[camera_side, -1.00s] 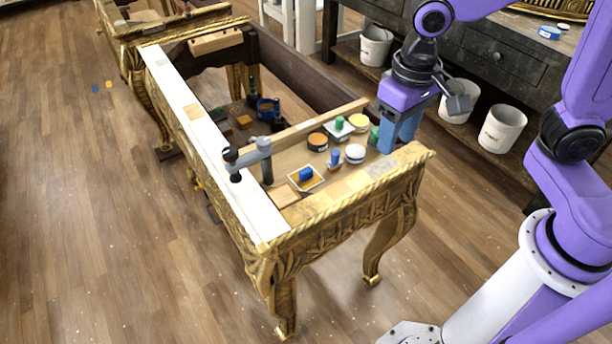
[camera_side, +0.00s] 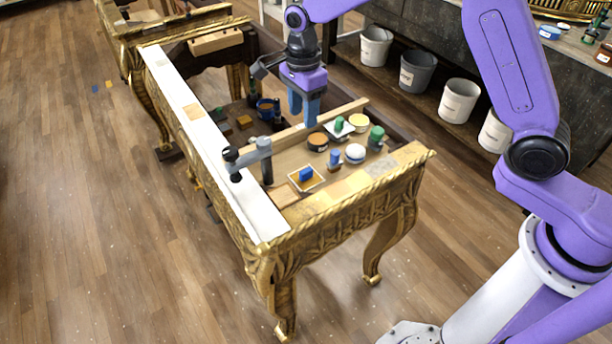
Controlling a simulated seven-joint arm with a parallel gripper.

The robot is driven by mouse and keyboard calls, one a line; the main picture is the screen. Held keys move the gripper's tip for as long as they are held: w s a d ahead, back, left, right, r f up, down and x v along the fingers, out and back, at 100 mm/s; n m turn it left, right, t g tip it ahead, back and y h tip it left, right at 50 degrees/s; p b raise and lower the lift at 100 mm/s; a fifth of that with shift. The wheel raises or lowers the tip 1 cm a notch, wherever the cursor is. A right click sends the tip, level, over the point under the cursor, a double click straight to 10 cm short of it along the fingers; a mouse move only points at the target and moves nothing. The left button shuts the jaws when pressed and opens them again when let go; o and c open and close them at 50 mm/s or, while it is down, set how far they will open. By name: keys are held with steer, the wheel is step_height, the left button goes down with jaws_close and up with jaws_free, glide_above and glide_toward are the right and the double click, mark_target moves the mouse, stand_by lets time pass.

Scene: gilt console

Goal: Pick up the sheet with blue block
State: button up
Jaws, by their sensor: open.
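The sheet (camera_side: 317,181) is small, white-edged and tan, and lies on the console's near board. A blue block (camera_side: 306,174) stands on it. A second sheet (camera_side: 346,130), pale, lies farther back with a green block (camera_side: 339,124) on it. My gripper (camera_side: 305,117) has blue fingers pointing down. It is open with nothing visible between the fingers, above the back rail of the board, behind and above the sheet with the blue block.
Two round tins (camera_side: 318,141) (camera_side: 358,122), a white-topped round jar (camera_side: 355,153), a green jar (camera_side: 376,138) and a small blue-topped piece (camera_side: 334,158) crowd the board (camera_side: 340,188). A grey clamp (camera_side: 262,147) stands left of the sheet.

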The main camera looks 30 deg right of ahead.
glide_above(306, 170)
steer(key=f, duration=1.2)
steer(key=shift+w+a, duration=0.2)
steer(key=shift+s+d+f, duration=0.1)
steer(key=shift+s+f, duration=0.05)
steer(key=shift+f, duration=1.2)
steer(key=shift+s+d+f, duration=0.1)
steer(key=shift+f, duration=1.25)
jaws_close()
